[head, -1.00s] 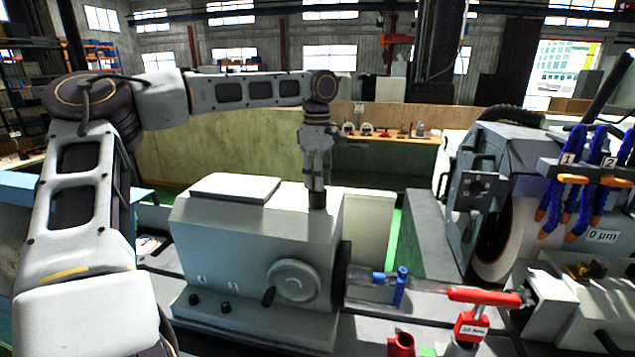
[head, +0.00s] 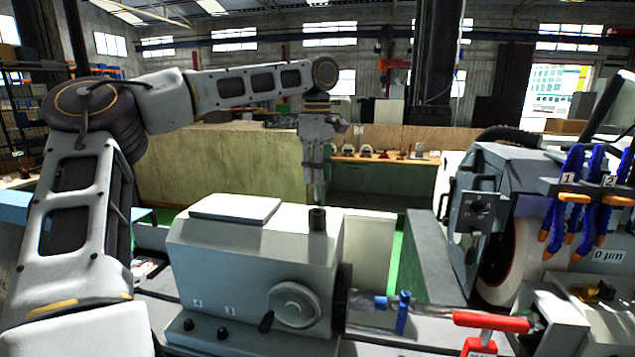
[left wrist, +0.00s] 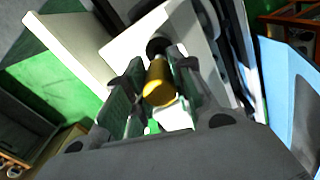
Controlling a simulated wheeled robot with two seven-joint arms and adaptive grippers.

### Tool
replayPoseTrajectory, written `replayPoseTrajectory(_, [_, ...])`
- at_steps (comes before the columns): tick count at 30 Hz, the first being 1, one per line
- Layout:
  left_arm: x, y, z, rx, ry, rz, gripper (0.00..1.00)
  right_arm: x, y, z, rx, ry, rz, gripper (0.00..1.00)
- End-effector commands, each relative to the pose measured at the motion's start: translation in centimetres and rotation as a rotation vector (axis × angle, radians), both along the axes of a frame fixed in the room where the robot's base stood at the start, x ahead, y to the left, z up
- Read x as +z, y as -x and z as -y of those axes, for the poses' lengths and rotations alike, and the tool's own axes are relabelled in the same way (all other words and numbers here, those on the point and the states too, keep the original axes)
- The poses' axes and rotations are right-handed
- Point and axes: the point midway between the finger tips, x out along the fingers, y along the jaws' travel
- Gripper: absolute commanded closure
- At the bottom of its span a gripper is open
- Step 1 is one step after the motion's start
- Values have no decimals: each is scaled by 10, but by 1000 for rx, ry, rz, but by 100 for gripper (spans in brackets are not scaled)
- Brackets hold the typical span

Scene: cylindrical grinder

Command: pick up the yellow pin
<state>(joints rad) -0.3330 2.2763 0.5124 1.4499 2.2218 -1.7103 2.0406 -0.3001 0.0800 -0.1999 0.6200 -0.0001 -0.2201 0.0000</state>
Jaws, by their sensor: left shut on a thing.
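The yellow pin (left wrist: 158,82) is a gold-yellow cylinder between the two fingers of my left gripper in the left wrist view. My left gripper (head: 316,190) is shut on the pin and points down above the light grey machine housing (head: 250,245). A short black cylindrical holder (head: 317,218) stands on top of the housing, just below the fingertips in the head view. It shows beyond the pin in the left wrist view (left wrist: 157,46). The pin itself is too small to make out in the head view. My right gripper is not in view.
A handwheel (head: 294,304) is on the housing's front. A red clamp (head: 491,321) and a blue part (head: 403,312) lie to its right. The grinding wheel (head: 510,250) and blue hoses (head: 565,195) stand at the right. The air above the housing is free.

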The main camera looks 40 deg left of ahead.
Motion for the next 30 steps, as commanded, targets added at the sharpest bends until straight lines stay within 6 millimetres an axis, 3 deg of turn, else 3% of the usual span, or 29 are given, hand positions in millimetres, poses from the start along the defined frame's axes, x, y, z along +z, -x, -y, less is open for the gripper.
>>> replayPoseTrajectory(14, [-2,28,15,-2,0,0,100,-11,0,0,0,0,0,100])
replayPoseTrajectory(30, [-3,88,48,-3,0,1,100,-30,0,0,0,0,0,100])
